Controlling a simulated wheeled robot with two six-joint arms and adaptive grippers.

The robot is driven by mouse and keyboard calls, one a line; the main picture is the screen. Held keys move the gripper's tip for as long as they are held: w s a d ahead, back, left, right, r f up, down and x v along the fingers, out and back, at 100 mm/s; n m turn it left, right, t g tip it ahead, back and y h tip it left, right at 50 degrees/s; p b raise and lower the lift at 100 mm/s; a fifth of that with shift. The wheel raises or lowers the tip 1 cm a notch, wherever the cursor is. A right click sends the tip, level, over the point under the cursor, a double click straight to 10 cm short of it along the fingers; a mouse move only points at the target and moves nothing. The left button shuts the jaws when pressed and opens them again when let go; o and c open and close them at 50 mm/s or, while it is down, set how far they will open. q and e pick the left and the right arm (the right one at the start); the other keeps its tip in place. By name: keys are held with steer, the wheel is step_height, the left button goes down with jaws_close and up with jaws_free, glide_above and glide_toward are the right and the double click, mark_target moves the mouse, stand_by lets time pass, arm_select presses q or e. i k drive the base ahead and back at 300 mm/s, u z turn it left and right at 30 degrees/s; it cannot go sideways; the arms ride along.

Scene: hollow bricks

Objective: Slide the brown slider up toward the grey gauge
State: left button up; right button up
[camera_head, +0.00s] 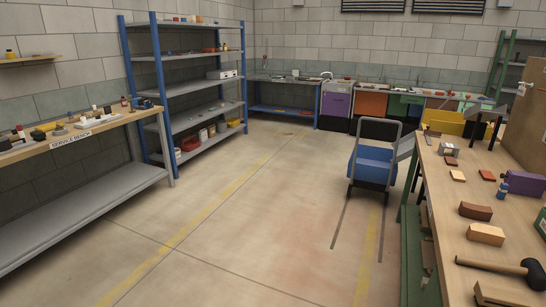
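No brown slider or grey gauge can be picked out for certain. On the wooden bench (448,230) at the right lie a dark brown block (474,211), a lighter brown block (486,235) and another brown block (499,294) at the near edge, partly cut off. A small grey block (449,149) lies farther back on the same bench. I cannot tell whether any of these is the slider or gauge. Neither of my grippers shows in the head view.
A dark hammer (532,272) and a purple block (524,183) lie on the right bench. A blue cart (372,165) stands on the floor beside it. A service bench (60,143) and blue-post shelves (190,88) line the left. The middle floor is clear.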

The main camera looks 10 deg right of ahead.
mark_target(425, 131)
steer(key=i, duration=1.85)
steer(key=z, duration=1.35)
steer(key=i, duration=3.8)
steer(key=z, duration=2.2)
